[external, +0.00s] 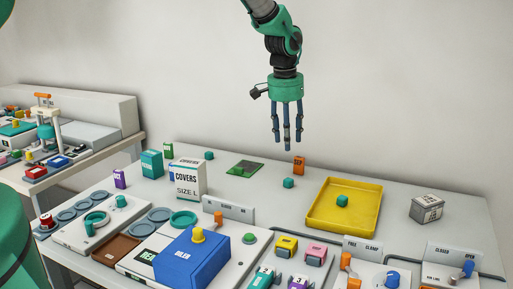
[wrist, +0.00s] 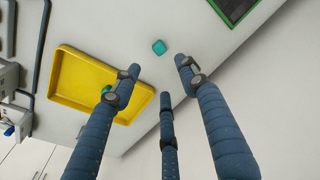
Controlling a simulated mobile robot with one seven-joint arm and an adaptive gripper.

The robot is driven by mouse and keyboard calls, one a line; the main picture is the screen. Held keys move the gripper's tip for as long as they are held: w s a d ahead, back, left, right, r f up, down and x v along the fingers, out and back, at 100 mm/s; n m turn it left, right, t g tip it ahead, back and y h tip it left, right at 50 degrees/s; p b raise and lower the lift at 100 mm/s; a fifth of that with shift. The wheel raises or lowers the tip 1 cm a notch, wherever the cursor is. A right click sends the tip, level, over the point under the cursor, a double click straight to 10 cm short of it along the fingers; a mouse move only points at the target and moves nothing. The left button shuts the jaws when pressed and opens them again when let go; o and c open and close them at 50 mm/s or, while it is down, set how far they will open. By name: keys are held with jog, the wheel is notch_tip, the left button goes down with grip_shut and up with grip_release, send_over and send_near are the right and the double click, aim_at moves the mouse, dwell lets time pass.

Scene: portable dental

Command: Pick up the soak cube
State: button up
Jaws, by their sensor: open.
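No label shows which cube is the soak cube. A small teal cube (external: 288,183) lies on the bare bench left of the yellow tray; it also shows in the wrist view (wrist: 159,47), ahead of the fingertips. A green-teal cube (external: 342,201) lies inside the yellow tray (external: 318,221), partly hidden by a finger in the wrist view. Another teal cube (external: 209,155) lies near the back edge of the bench. My gripper (external: 287,142) hangs above the bench, fingers pointing down, open and empty. Its three blue fingers (wrist: 160,78) are spread in the wrist view.
A white covers box (external: 187,178) and a grey block (external: 426,208) stand further out. Fixtures and a blue box (external: 191,260) crowd the front.

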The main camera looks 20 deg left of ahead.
dwell(0.3)
jog(key=shift+w+d+f+m+g, duration=0.15)
jog(key=shift+w+g, duration=0.2)
jog(key=shift+w, duration=0.25)
jog(key=shift+w+d+m+g, duration=0.15)
jog(key=shift+w+g, duration=0.2)
jog(key=shift+w, duration=0.2)
send_over(289, 178)
jog(key=shift+d+f, duration=0.1)
jog(key=shift+f, duration=4.25)
jog(key=shift+s+f, duration=0.1)
jog(key=shift+f, duration=2.5)
